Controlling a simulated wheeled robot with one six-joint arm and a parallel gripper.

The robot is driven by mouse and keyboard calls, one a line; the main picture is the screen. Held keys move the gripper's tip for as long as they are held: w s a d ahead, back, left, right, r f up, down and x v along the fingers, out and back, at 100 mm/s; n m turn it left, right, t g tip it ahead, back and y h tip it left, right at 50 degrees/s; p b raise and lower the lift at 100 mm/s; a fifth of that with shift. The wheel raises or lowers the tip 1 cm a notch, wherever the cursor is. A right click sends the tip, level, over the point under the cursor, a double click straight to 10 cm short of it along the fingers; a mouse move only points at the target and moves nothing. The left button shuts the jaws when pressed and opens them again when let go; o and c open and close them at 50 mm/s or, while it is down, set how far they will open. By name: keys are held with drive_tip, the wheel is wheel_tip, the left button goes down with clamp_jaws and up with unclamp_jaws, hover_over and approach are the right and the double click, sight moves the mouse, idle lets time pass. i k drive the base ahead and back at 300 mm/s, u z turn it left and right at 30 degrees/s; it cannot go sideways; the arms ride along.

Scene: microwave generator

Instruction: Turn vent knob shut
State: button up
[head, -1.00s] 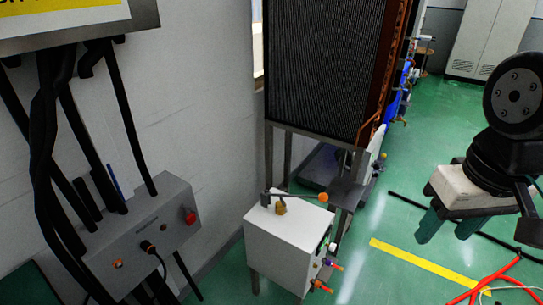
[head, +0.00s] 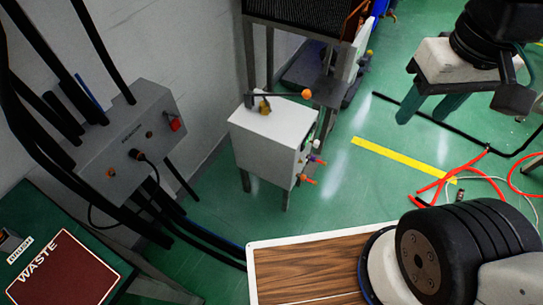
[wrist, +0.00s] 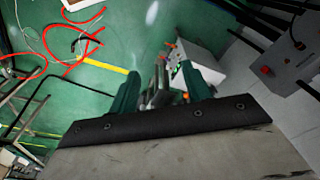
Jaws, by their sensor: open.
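A white box (head: 268,143) on legs stands on the floor by the wall. Its right-hand face carries small orange-tipped knobs, one upper (head: 318,161) and one lower (head: 307,180). A lever with an orange ball (head: 306,94) lies across its top. No label shows which one is the vent knob. My gripper (head: 430,117) hangs to the right of the box, well apart from it, with its teal fingers spread and nothing held. In the wrist view, my gripper (wrist: 165,82) is open, and the white box (wrist: 203,60) shows beyond the fingers, partly hidden.
A grey control box (head: 128,140) with thick black cables is on the wall at left. A dark radiator-like unit (head: 300,15) stands behind the white box. Red hoses (head: 450,180) and a yellow stripe (head: 400,160) lie on the green floor. A red waste panel (head: 65,270) is lower left.

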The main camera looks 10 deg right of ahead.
sight(316, 144)
drive_tip(key=z, duration=0.3)
drive_tip(key=k, duration=1.2)
drive_tip(key=u, duration=0.9)
drive_tip(key=i, duration=1.1)
drive_tip(key=z, duration=0.55)
drive_tip(key=i, duration=0.6)
drive_tip(key=z, duration=0.65)
